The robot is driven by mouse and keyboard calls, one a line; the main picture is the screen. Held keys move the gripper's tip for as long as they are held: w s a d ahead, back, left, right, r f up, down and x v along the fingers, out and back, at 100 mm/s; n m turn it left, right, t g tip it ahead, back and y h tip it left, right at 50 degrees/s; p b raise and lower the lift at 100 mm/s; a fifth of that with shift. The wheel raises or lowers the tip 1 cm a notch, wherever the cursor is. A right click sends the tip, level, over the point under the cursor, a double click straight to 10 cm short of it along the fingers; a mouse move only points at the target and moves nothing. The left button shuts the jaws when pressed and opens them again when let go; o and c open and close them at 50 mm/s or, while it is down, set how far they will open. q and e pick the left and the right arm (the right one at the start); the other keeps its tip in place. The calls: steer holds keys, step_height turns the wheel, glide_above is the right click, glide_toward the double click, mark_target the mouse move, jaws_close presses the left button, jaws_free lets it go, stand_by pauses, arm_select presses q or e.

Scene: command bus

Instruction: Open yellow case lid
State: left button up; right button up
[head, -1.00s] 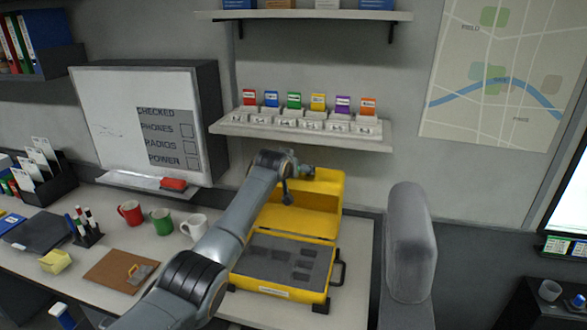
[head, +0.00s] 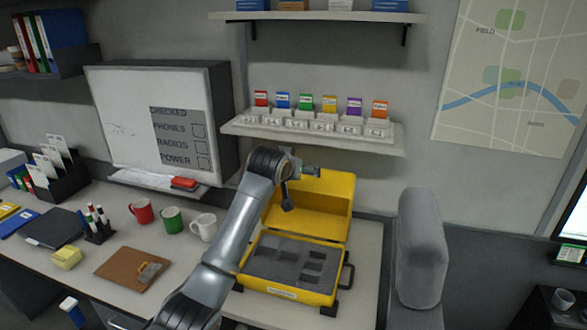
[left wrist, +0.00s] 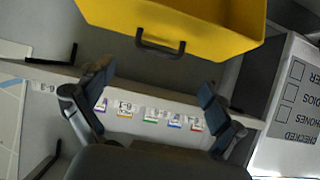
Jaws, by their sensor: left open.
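The yellow case (head: 335,298) stands on the desk, its grey foam insert (head: 295,263) showing. Its lid (head: 335,190) is raised and stands up from the rear edge. My left arm covers the lid's left part. My left gripper (head: 300,188) is at the lid's upper left; touching or apart, I cannot tell. In the left wrist view my left gripper (left wrist: 150,98) has its fingers spread with nothing between them. A yellow case part (left wrist: 180,25) with a black handle (left wrist: 160,46) lies beyond the fingertips. My right gripper is not in view.
A shelf (head: 310,136) with several coloured tags is on the wall behind the lid. Red (head: 141,211), green (head: 171,220) and white (head: 204,227) mugs stand left of my arm, near a clipboard (head: 125,265). A grey chair back (head: 420,245) is at right.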

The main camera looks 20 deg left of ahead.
arm_select(q)
steer(key=shift+v, duration=1.3)
